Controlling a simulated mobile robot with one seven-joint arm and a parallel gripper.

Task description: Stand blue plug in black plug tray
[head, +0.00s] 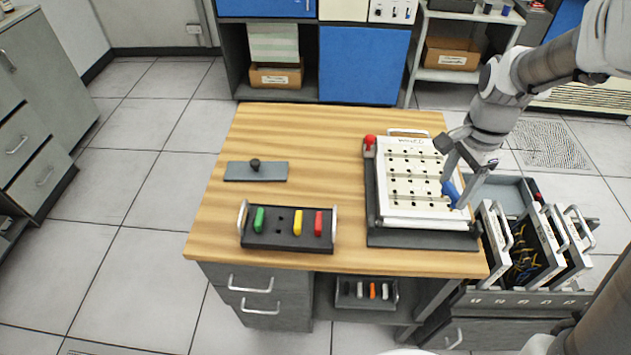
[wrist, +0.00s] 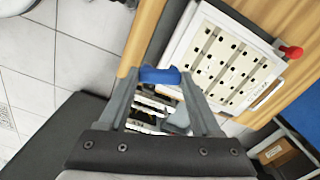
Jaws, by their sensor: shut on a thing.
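A blue plug (head: 450,191) is held between the fingers of my gripper (head: 464,178), at the right edge of the white punched board. In the wrist view the blue plug (wrist: 160,75) lies crosswise between the two fingertips, and my gripper (wrist: 160,82) is shut on it. The black plug tray (head: 290,238) stands at the front left of the wooden table, far to the left of my gripper. It holds a green plug (head: 259,219), a yellow plug (head: 298,222) and a red plug (head: 319,223). Bare holes show between the green and yellow plugs.
The white punched board (head: 420,180) with a red knob (head: 370,140) fills the table's right side. A grey plate (head: 256,171) with a black knob lies at the left. Handled panels (head: 535,245) stand in a rack right of the table. The table's middle is clear.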

